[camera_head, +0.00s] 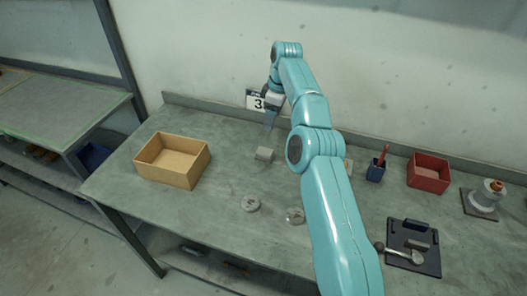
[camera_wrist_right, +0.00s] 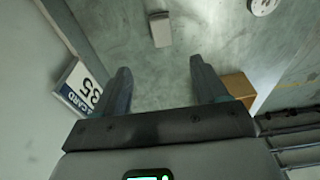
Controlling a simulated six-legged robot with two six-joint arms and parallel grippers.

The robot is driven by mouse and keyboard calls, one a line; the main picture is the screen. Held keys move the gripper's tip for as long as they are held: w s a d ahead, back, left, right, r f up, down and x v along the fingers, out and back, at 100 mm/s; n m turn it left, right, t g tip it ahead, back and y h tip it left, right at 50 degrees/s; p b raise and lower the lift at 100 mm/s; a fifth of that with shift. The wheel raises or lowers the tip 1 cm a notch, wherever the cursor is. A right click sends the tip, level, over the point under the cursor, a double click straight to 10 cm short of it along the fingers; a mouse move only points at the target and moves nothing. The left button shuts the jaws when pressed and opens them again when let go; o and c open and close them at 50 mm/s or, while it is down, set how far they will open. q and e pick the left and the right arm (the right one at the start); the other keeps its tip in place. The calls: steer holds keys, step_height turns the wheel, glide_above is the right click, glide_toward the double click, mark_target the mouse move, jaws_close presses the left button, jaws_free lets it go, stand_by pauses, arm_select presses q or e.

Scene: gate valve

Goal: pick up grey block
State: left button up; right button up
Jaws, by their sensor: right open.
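The grey block (camera_head: 264,154) lies on the grey-green bench, right of the wooden box. In the right wrist view the grey block (camera_wrist_right: 160,29) shows near the top, beyond the fingertips and apart from them. My right gripper (camera_head: 270,121) is above the bench near the back wall, behind the block in the head view. In the wrist view my right gripper (camera_wrist_right: 158,72) has its two fingers wide apart with nothing between them. My left gripper is not in view.
An open wooden box (camera_head: 172,160) stands left on the bench. Two round discs (camera_head: 251,203) (camera_head: 295,215) lie in front of the block. A numbered card (camera_head: 256,101) is at the back wall.

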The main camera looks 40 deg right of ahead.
steer(key=b, duration=0.2)
glide_toward(265, 151)
step_height(265, 151, down, 3)
steer(key=shift+f, duration=0.35)
steer(key=shift+a+f, duration=0.1)
steer(key=shift+f, duration=0.3)
steer(key=f, duration=0.1)
steer(key=f+p, duration=0.1)
steer(key=w+f, duration=0.1)
steer(key=shift+a+f, duration=0.3)
steer(key=shift+f, duration=0.05)
steer(key=shift+d+f, duration=0.15)
steer(key=shift+f, duration=0.15)
steer(key=c, duration=1.2)
